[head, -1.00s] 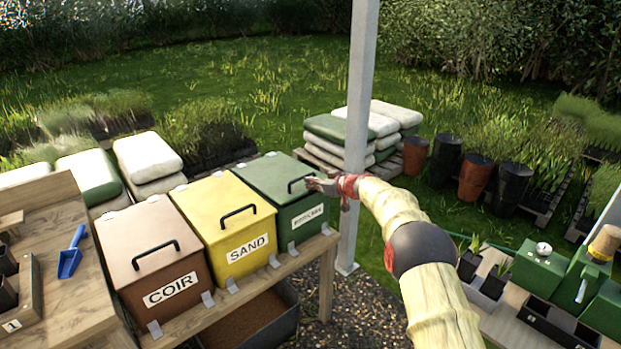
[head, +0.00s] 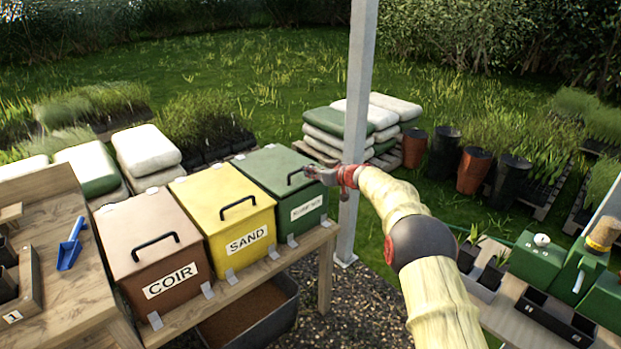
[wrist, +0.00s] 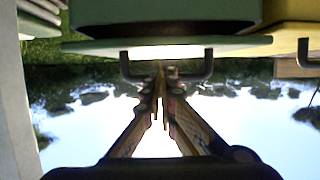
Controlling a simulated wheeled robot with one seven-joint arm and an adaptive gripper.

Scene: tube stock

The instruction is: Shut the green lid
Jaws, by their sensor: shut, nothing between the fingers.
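The green lid (head: 275,168) lies flat on top of the green bin (head: 303,216), at the right end of the row. Its dark handle (head: 292,174) stands up near the front edge. My gripper (head: 308,173) is shut and empty, at the right end of the handle in the head view. In the wrist view the green lid (wrist: 100,47) shows edge-on against the bin. My closed fingertips (wrist: 165,70) overlap the handle (wrist: 205,70) between its two legs there. I cannot tell whether they touch it.
A yellow SAND bin (head: 240,240) and brown COIR bin (head: 180,275), both with lids down, stand to the left on the wooden bench (head: 225,300). A grey post (head: 354,120) rises just behind my forearm. Stacked sacks (head: 340,125) lie behind.

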